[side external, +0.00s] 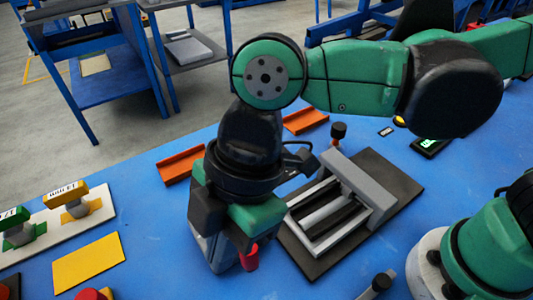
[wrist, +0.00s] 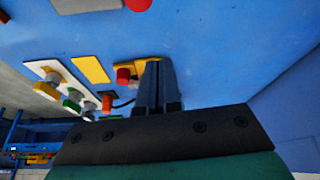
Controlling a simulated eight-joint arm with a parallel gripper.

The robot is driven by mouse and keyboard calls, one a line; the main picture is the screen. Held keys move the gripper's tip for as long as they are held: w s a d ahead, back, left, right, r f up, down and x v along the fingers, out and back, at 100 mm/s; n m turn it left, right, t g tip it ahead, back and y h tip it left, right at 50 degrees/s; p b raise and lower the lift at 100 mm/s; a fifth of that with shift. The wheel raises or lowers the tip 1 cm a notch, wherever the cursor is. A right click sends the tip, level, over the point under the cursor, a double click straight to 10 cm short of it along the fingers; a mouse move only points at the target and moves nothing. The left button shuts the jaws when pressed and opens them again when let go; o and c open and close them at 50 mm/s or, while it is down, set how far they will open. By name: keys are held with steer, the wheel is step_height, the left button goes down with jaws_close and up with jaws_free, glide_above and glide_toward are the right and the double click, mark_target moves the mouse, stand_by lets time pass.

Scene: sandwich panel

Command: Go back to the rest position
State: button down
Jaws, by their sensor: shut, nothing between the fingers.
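My gripper (side external: 213,262) hangs low over the blue table (side external: 150,262), in the lower middle of the side view. In the wrist view its two fingers (wrist: 158,82) are pressed together with nothing between them. A red knob (side external: 249,258) shows just right of the gripper in the side view and is partly hidden by it. In the wrist view a red knob (wrist: 123,76) on a yellow base lies just left of the fingers. I cannot tell whether the fingers touch anything.
A press-like fixture (side external: 335,210) on a dark plate stands right of the gripper. Two orange brackets (side external: 182,165) (side external: 305,121) lie behind. At left are a yellow plate (side external: 89,263) and a white strip (side external: 50,232) with labelled blocks. The table's front left area is partly clear.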

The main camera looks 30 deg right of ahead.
steer(key=w+d+r+m+t, duration=0.1)
steer(key=w+d+m+t, duration=0.1)
steer(key=w+d+m, duration=0.3)
steer(key=w+d+r+m+t, duration=0.2)
steer(key=d+m, duration=0.2)
steer(key=d, duration=0.4)
steer(key=w+d+f+m+t+h, duration=0.1)
steer(key=d+f+m+t+h, duration=0.2)
steer(key=d+m, duration=0.7)
steer(key=d+h, duration=0.1)
steer(key=d, duration=0.3)
steer(key=shift+w+d+m+t, duration=0.15)
steer(key=shift+m+t, duration=0.15)
steer(key=shift+t, duration=0.1)
